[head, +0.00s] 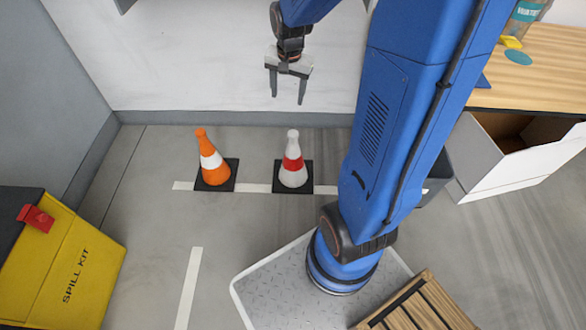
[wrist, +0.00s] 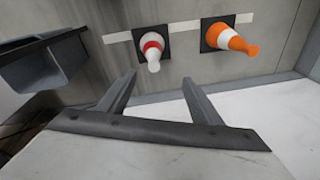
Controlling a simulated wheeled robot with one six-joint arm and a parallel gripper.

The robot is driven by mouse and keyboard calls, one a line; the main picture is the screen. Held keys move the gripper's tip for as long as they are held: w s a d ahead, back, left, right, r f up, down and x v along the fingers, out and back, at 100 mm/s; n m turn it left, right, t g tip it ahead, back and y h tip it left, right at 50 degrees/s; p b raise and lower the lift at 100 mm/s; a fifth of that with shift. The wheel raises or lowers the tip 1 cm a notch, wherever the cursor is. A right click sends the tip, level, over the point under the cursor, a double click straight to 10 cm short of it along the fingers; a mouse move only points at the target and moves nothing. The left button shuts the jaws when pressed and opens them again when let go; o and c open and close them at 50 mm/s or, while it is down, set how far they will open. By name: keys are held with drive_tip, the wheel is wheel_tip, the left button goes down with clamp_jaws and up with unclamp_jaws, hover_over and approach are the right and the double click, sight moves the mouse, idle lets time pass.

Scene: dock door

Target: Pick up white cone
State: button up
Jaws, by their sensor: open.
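The white cone (head: 293,168) has a red band and a black square base, and stands upright on the floor in the head view. It also shows in the wrist view (wrist: 152,58), beyond the fingertips. My gripper (head: 288,98) hangs above the floor in front of the pale wall, fingers pointing down. It is open and empty, and appears higher than the cone, not touching it. In the wrist view its two fingers (wrist: 158,84) are spread apart.
An orange cone (head: 212,164) with a white band stands left of the white cone. A yellow spill kit box (head: 75,270) is at the lower left. A white open box (head: 500,165) and wooden table (head: 545,75) are on the right. A dark bin (wrist: 45,62) lies left in the wrist view.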

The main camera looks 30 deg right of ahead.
sight(295, 133)
drive_tip(key=w+d+f+m, duration=0.2)
drive_tip(key=f, duration=0.7)
drive_tip(key=w+d+f+m+g, duration=0.1)
drive_tip(key=w+d+f, duration=0.1)
drive_tip(key=f, duration=0.8)
drive_tip(key=w+d+f+m, duration=0.2)
drive_tip(key=d+f, duration=0.1)
drive_tip(key=f, duration=0.6)
drive_tip(key=shift+w+d+f+m+g, duration=0.25)
drive_tip(key=shift+w+f+m+g, duration=0.05)
drive_tip(key=shift+w, duration=0.1)
drive_tip(key=shift+w+a+f, duration=0.1)
drive_tip(key=shift+a+f, duration=0.05)
drive_tip(key=shift+f, duration=0.75)
drive_tip(key=shift+w+a+f, duration=0.1)
drive_tip(key=shift+w+f, duration=0.05)
drive_tip(key=shift+f, duration=0.8)
drive_tip(key=shift+w+a+f, duration=0.1)
drive_tip(key=shift+a+f, duration=0.05)
drive_tip(key=shift+f, duration=0.75)
clamp_jaws()
